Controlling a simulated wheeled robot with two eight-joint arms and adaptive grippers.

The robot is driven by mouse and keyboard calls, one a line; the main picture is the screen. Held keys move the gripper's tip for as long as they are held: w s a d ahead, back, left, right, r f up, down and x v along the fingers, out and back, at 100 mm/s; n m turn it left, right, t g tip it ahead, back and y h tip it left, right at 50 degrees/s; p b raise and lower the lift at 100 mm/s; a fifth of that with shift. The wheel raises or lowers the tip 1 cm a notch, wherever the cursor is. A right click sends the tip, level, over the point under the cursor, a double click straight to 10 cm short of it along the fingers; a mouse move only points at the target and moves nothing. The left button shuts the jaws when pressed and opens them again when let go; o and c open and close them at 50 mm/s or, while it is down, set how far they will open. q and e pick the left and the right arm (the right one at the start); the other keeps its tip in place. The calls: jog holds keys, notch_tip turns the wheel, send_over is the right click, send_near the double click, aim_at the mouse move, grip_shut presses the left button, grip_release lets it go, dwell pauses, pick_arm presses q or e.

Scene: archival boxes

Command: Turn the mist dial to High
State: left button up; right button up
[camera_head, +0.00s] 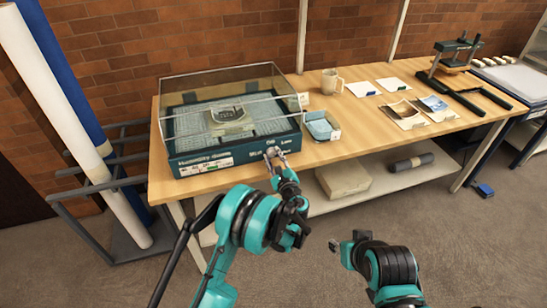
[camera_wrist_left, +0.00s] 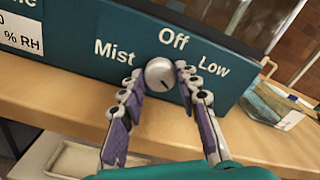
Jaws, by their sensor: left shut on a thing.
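The mist dial (camera_wrist_left: 160,73) is a small round silver knob on the dark teal front panel of the humidity dome (camera_head: 205,162). The words Mist, Off and Low are printed around it; no High label shows. A dark mark on its face sits toward the lower right. My left gripper (camera_wrist_left: 158,78) has its fingertips on either side of the dial and is shut on it. In the head view the left gripper (camera_head: 272,153) is at the panel's right end and covers the dial. My right gripper (camera_head: 343,245) is low in front of the table, away from the panel; its fingers are unclear.
The clear dome (camera_head: 222,90) covers an item on the humidity base. A blue tray (camera_head: 321,126) stands just right of it. A mug (camera_head: 331,82), paper sheets and a press (camera_head: 455,60) are farther along the wooden table. Rolls (camera_head: 70,120) stand at left.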

pick_arm(q)
jog(key=o, duration=1.2)
jog(key=shift+c, duration=0.2)
jog(key=v, duration=1.2)
